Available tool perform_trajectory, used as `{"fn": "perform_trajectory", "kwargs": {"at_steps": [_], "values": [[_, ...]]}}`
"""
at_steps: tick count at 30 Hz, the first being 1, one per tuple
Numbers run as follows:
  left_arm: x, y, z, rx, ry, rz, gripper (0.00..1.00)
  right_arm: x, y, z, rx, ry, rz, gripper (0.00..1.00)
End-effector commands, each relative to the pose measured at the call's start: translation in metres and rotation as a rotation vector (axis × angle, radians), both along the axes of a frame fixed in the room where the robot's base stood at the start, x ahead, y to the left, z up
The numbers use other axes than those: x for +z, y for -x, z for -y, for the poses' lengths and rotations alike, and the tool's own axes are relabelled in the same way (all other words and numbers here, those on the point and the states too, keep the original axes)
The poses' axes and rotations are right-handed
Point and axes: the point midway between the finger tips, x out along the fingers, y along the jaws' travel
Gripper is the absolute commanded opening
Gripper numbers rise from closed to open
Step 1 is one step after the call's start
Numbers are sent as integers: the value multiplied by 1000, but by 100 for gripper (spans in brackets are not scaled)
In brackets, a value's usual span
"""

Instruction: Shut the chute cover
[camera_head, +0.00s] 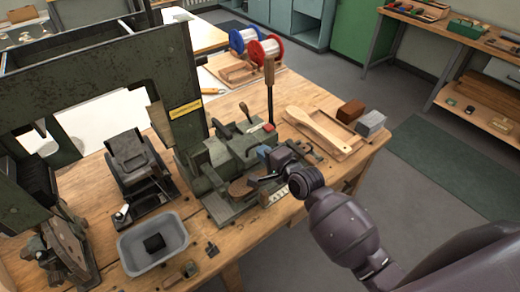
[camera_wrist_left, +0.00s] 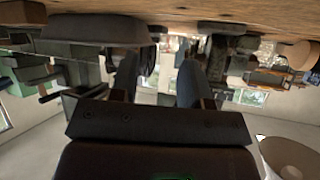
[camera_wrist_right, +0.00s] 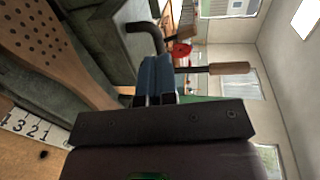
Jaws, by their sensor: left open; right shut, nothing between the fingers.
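The green bench machine (camera_head: 225,160) stands mid-table with a tall wooden-handled lever (camera_head: 269,90). I cannot tell for sure which part is the chute cover. A dark tilted plate assembly (camera_head: 135,160) stands left of this machine. My right gripper (camera_head: 264,153) is shut and empty at the machine's right side. In the right wrist view its fingertips (camera_wrist_right: 155,72) are close to a bent dark rod (camera_wrist_right: 147,30), beside the lever's wooden handle (camera_wrist_right: 230,68); contact is unclear. My left gripper (camera_wrist_left: 158,80) is open and empty below the table's level in its wrist view; the head view does not show it.
A large dark frame (camera_head: 100,75) with a yellow label stands at the left. A grey tray (camera_head: 130,262) with a black piece sits in front. A wooden paddle (camera_head: 318,128), two blocks, and red and blue spools (camera_head: 265,50) occupy the right and back. Open floor lies right.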

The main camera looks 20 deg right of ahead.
Motion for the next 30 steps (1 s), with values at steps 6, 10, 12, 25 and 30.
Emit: {"fn": "perform_trajectory", "kwargs": {"at_steps": [6,10,12,25,30], "values": [[-1,1,0,0,0,-3,43,-4,-15,-6,0,1,-1,0],[-2,1,-1,1,-1,-5,43,-4,-18,-7,0,1,-1,0],[-2,2,-1,1,-1,-6,43,-4,-18,-7,0,1,-1,0],[-7,6,-1,3,-1,-12,43,-4,-40,-15,0,-2,2,0],[-12,5,-1,2,0,-12,43,-5,-70,-26,0,-3,1,0]]}}
